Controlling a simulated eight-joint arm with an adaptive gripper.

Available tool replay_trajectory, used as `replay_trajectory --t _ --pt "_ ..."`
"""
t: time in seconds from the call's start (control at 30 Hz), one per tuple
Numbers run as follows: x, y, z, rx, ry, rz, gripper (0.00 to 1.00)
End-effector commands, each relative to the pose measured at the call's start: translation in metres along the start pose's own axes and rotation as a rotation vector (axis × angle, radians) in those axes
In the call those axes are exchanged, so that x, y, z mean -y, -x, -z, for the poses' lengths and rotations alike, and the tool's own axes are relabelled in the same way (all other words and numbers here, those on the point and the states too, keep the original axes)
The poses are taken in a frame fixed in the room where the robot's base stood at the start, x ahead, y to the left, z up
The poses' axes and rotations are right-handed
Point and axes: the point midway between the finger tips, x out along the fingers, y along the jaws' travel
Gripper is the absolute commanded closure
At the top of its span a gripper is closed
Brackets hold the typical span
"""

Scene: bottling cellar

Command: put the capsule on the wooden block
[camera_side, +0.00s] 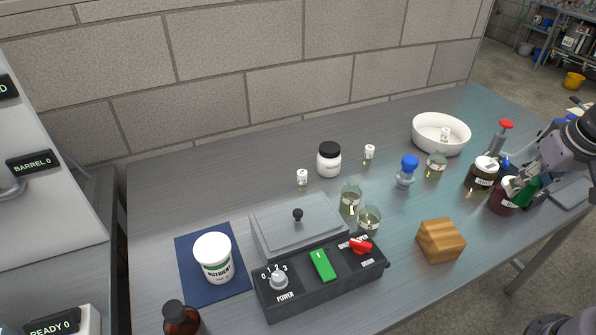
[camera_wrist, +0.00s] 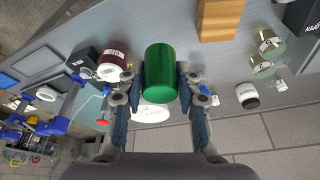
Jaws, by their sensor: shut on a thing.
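The capsule, a glossy green cylinder (camera_wrist: 160,72), is between the two fingers of my gripper (camera_wrist: 159,88) in the wrist view, and the fingers are shut on it. In the side view the capsule (camera_side: 528,192) is partly hidden behind my gripper (camera_side: 517,184) and a dark red jar, at the right end of the bench. I cannot tell whether it is clear of the bench top. The wooden block (camera_side: 441,240) stands on the bench, left of and nearer the camera than my gripper, with its top bare. It also shows at the top of the wrist view (camera_wrist: 220,20).
The dark red jar (camera_side: 502,199) and a dark jar with a white lid (camera_side: 482,176) stand close to my gripper. A red-topped bottle (camera_side: 501,137) and white bowl (camera_side: 441,133) are behind. Glass beakers (camera_side: 369,219) and a control box (camera_side: 320,279) are left of the block.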

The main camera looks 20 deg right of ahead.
Motion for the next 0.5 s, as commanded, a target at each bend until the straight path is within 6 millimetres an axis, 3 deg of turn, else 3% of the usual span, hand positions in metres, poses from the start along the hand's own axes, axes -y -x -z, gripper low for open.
replay_trajectory --t 0.5 --pt "0.075 -0.047 -0.002 -0.001 0.009 0.002 0.74"
